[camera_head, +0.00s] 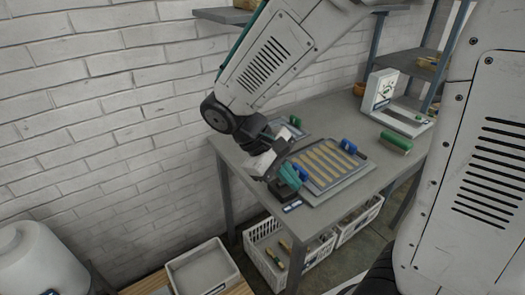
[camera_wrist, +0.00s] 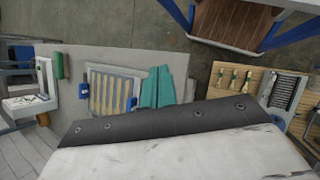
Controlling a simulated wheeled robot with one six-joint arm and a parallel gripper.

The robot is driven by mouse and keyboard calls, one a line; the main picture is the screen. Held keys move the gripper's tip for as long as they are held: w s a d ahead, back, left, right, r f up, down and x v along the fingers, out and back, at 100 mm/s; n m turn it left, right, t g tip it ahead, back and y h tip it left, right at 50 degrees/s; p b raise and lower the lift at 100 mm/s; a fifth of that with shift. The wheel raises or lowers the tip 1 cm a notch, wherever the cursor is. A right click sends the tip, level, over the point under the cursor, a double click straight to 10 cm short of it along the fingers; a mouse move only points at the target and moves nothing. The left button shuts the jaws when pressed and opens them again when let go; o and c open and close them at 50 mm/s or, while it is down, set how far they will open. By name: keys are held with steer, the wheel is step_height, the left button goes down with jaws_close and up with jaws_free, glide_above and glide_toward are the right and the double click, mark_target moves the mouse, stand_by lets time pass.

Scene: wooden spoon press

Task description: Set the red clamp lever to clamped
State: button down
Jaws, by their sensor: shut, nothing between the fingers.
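No red clamp lever can be made out in either view; my arm and gripper cover part of the table's near left end. A press tray (camera_head: 352,178) with several pale wooden strips lies on the grey table, and it also shows in the wrist view (camera_wrist: 90,107). A blue clamp part (camera_head: 348,146) sits at its far edge and another (camera_head: 300,169) at its left edge. My gripper (camera_head: 287,182) has teal fingers, shut and empty, over the table's left end beside the tray. The fingers also show in the wrist view (camera_wrist: 157,88), just right of the tray.
A green cylinder (camera_head: 396,141) and a white scale-like device (camera_head: 379,91) stand toward the table's right end. White crates (camera_head: 262,233) are under the table. A white bin (camera_head: 203,269) is at the lower left. A brick wall runs behind.

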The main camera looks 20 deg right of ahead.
steer(key=w+a+f+n+t+h, duration=0.1)
steer(key=w+a+f+t+h, duration=0.1)
steer(key=w, duration=0.5)
steer(key=w+a+f+n+t+h, duration=0.2)
steer(key=w+f+t+h, duration=0.2)
steer(key=w, duration=0.3)
steer(key=w+a+f+n+t+h, duration=0.1)
steer(key=w+a+f+t+h, duration=0.2)
steer(key=w, duration=0.4)
steer(key=shift+n+h, duration=0.3)
steer(key=shift+h, duration=0.3)
steer(key=shift+d, duration=0.1)
steer(key=d+r, duration=0.1)
steer(key=d, duration=0.8)
steer(key=shift+s+r, duration=0.15)
steer(key=shift+r, duration=0.05)
